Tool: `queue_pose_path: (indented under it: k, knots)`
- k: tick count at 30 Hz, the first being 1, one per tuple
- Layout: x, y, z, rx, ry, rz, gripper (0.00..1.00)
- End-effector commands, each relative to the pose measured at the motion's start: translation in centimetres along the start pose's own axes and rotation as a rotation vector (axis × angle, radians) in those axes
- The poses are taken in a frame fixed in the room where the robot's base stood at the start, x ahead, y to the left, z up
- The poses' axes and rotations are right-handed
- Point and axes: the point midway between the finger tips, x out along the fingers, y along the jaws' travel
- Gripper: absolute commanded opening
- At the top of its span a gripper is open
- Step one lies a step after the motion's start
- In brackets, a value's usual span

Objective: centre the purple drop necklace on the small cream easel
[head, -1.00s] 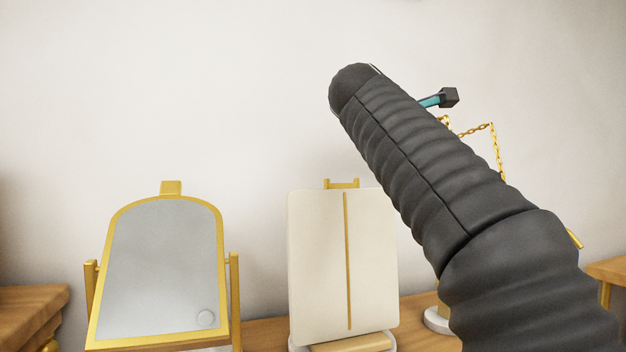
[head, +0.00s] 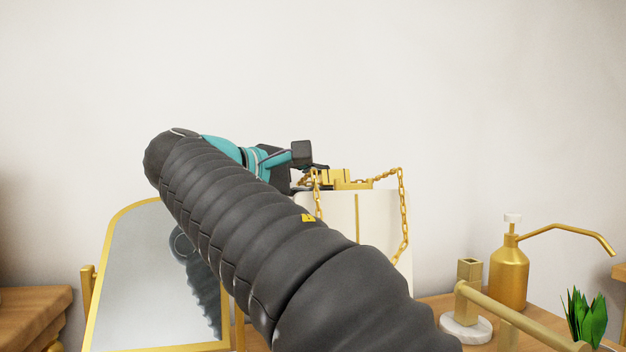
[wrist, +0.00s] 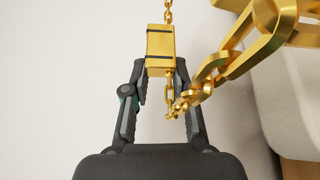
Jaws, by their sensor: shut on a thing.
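My gripper (wrist: 160,68) is shut on the gold block of the necklace (wrist: 160,42), seen between the fingertips in the wrist view. In the head view the gold chain (head: 404,205) hangs in front of the cream easel (head: 340,212), one strand near its right edge and another further left. The easel is an upright cream panel with a gold centre line and a gold bar on top. My gripper and the gold block are near the easel's top. My arm hides the easel's lower left part. The purple drop is not in view.
A gold-framed mirror (head: 135,270) stands to the left, partly behind my arm. A gold pump bottle (head: 509,275), a gold post on a white round base (head: 466,328) and a green plant (head: 586,318) stand to the right. The wall behind is bare.

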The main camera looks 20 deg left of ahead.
Motion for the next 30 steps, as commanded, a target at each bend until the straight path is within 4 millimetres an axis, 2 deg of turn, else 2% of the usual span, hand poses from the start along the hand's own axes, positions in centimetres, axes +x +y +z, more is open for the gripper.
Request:
queue_pose_path:
  k: [14, 30]
  knots:
    - [-0.3, -0.1, 0.2, 0.052, 0.005, 0.019, 0.0]
    - [-0.2, -1.1, -0.1, 0.048, 0.006, 0.018, 0.0]
